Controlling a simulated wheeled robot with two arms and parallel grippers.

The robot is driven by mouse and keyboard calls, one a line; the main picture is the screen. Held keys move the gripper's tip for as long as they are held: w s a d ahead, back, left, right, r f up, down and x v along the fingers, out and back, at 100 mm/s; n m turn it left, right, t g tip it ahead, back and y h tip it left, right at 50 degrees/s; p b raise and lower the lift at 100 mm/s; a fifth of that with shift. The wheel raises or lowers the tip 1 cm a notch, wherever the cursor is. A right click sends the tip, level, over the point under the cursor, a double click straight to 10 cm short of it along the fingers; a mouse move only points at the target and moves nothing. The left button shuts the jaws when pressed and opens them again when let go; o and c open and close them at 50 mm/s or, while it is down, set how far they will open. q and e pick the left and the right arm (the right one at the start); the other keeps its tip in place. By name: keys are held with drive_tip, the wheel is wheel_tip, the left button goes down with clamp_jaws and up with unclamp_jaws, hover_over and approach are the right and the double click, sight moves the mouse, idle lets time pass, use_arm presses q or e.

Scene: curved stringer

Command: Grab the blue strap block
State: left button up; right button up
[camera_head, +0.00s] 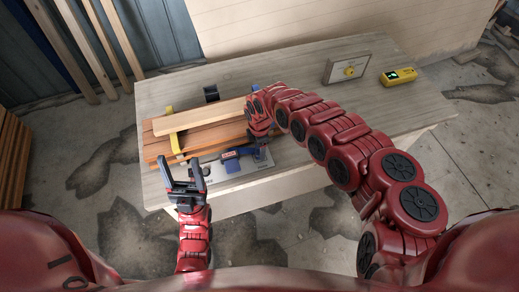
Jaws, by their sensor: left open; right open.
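A small blue piece (255,87) shows at the far edge of the stacked boards, just above the end of my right arm. A longer blue item with a red label (230,155) lies at the near side of the boards on a light plate. I cannot tell which of these is the strap block. My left gripper (182,162) is open and empty, at the table's near edge, left of the labelled blue item.
Wooden boards (195,118) are stacked on the table (310,165), with a yellow strap (174,143) across their left part. A black piece (211,93) stands behind them. A grey box with a yellow knob (348,72) and a yellow device (398,76) are at the right.

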drive_tip(key=shift+f, duration=0.3)
clamp_jaws()
drive_tip(key=shift+r, duration=0.2)
